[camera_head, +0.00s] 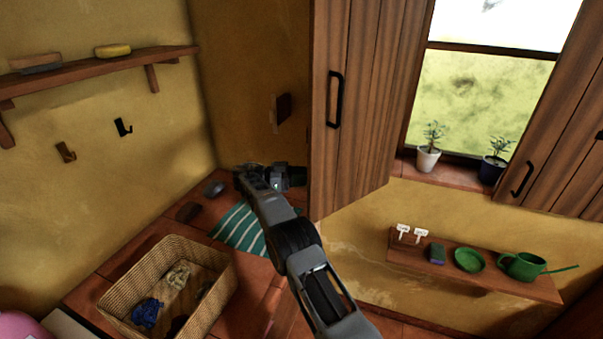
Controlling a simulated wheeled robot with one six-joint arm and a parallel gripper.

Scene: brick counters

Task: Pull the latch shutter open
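The left wooden shutter (365,60) stands swung out from the window, with a black bar handle (335,99) on its face. The right wooden shutter (565,150) also stands at an angle beside the window, with a black handle (523,179). I cannot make out which part is a latch. My gripper (298,176) is at the left shutter's left edge, well below its handle. The fingertips are dark, small and partly lost against the shutter edge, so their opening and any contact are unclear.
A wicker basket (118,298) and striped cloth (238,228) lie on the tiled counter below my arm. Potted plants (428,158) stand on the sill. A lower shelf (400,252) holds a green watering can (523,266). A wall shelf (80,68) is at upper left.

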